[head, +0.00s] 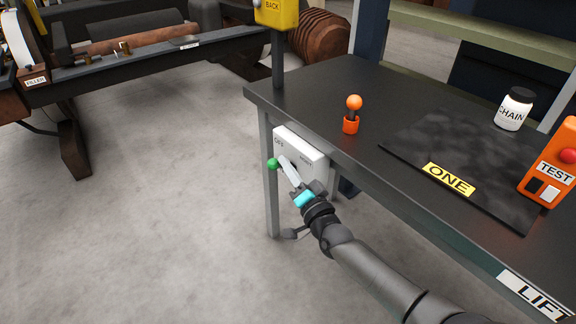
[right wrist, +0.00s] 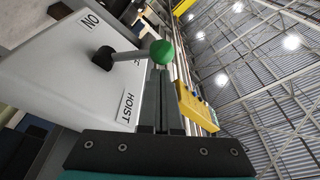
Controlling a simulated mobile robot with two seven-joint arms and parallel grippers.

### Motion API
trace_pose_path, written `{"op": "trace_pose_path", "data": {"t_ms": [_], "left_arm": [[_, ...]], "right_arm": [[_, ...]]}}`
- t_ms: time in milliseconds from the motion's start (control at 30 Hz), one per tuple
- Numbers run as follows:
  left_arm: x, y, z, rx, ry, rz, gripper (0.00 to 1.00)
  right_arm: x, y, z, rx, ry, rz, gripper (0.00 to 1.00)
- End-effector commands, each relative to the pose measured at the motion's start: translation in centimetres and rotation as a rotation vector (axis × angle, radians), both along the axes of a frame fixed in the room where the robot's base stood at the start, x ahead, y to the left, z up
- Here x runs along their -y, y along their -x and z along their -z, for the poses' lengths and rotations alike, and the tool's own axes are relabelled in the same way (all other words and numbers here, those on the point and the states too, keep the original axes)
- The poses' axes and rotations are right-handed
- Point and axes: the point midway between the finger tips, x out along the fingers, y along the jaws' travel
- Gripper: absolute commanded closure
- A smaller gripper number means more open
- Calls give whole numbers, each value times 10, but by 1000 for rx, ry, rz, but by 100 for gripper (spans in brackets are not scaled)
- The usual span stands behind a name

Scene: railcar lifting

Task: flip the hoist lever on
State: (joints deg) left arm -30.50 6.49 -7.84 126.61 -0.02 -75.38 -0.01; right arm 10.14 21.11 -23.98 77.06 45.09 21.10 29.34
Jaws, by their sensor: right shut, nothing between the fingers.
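The hoist box (head: 308,148) is a white box on the table's left front side. Its lever ends in a green ball (head: 273,164), left of the box in the head view. In the right wrist view the lever (right wrist: 127,54) runs from a black pivot to the green ball (right wrist: 162,53). The words ON and HOIST show on the box's face (right wrist: 60,75); another label is mostly hidden behind the lever. My right gripper (head: 284,162) is shut and empty. Its fingertips (right wrist: 160,75) are close to the ball; I cannot tell if they touch. My left gripper is out of view.
The dark table (head: 322,88) carries an orange-knobbed stick (head: 353,108), a black mat (head: 420,150) labelled ONE, a CHAIN jar (head: 513,110) and an orange TEST box (head: 552,170). A post with a yellow BACK box (head: 277,12) stands behind.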

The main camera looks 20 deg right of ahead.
Motion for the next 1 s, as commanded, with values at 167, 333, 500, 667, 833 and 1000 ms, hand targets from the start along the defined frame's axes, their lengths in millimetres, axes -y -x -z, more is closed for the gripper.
{"op": "trace_pose_path", "data": {"t_ms": [167,333,500,667,833,1000], "left_arm": [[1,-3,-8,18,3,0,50],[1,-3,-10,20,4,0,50],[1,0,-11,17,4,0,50],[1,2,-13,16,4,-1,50],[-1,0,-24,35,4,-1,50],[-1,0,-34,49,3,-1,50]], "right_arm": [[-2,1,2,9,26,0,100],[-3,1,3,19,52,0,100],[-5,2,5,28,80,-1,100],[-7,3,9,43,126,-1,100],[-12,6,15,77,218,-1,100],[-18,16,24,126,358,-2,100]]}}
